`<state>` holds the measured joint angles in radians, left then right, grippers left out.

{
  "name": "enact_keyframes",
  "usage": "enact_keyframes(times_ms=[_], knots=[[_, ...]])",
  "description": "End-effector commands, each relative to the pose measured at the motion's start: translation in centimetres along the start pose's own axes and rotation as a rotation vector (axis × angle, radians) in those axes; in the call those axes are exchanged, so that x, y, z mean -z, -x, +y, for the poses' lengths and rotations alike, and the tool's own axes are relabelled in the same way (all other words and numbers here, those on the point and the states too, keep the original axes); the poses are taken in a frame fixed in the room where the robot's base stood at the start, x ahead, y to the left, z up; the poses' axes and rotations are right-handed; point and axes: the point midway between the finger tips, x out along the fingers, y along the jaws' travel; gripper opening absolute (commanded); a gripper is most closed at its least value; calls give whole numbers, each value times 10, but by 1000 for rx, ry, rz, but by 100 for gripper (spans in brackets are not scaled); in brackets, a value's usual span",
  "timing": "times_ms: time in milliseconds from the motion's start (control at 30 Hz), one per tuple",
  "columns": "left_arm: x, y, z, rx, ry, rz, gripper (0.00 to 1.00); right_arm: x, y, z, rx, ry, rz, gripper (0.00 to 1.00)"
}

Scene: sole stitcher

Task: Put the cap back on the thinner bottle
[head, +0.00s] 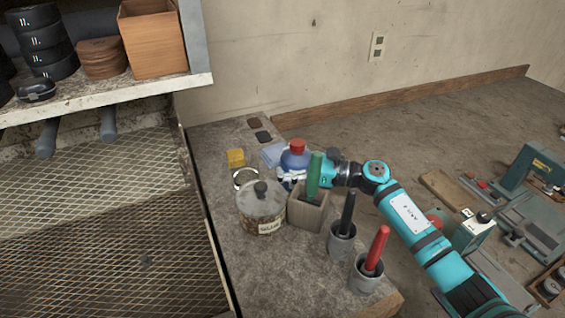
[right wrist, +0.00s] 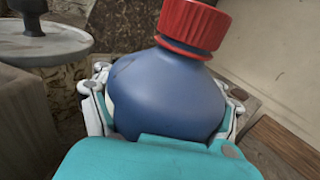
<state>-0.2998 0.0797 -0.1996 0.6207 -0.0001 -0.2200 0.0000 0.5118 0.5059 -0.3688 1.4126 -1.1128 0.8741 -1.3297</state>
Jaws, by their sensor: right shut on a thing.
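A blue bottle (head: 289,161) with a red cap (head: 298,146) stands at the back of the stone-topped bench. The right wrist view shows the bottle's rounded blue body (right wrist: 165,90) close up, with the ribbed red cap (right wrist: 194,27) on its top. My right gripper (head: 288,178) is shut around the bottle's body, with fingers on both sides. The bottle's lower part is hidden by the gripper and a wooden block. No other loose cap can be made out. My left gripper is not in view.
A yellow block (head: 236,157) and small round dish (head: 245,178) lie left.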

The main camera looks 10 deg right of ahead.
Motion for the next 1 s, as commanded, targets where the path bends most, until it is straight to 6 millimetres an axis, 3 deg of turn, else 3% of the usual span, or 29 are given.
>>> enact_keyframes(times_ms=[33,67,300,667,1000], knots=[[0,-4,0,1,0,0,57,3,0,0,0,1,-1,0],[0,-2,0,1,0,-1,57,2,0,0,0,0,0,63],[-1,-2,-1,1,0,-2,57,1,0,0,0,0,1,92],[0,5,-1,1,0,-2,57,-4,0,0,0,-1,0,92],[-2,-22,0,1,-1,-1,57,4,67,0,2,1,5,92]])
